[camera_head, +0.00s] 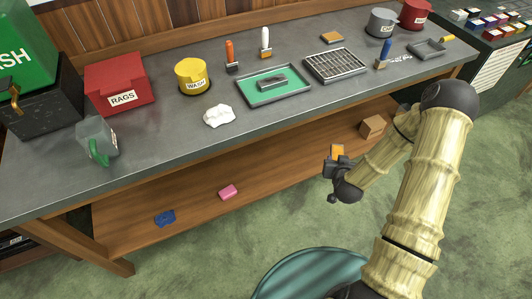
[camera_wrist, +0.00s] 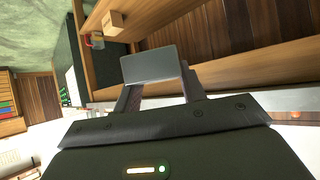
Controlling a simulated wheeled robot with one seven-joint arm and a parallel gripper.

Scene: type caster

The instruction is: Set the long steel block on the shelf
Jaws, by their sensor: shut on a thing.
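My gripper (camera_head: 338,162) is out in front of the lower shelf, below the bench's front edge. In the wrist view, my gripper (camera_wrist: 155,92) is shut on a smooth grey steel block (camera_wrist: 152,65), which spans across both fingertips. In the head view the block cannot be clearly told from the dark gripper. The wooden shelf (camera_head: 285,180) runs under the bench; it also shows beyond the block in the wrist view (camera_wrist: 255,65).
On the shelf are a blue piece (camera_head: 165,218), a pink piece (camera_head: 228,192) and a brown box (camera_head: 372,126). An orange piece (camera_head: 337,150) shows just behind my gripper. The shelf between the pink piece and my gripper is clear. The bench top (camera_head: 160,140) overhangs it.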

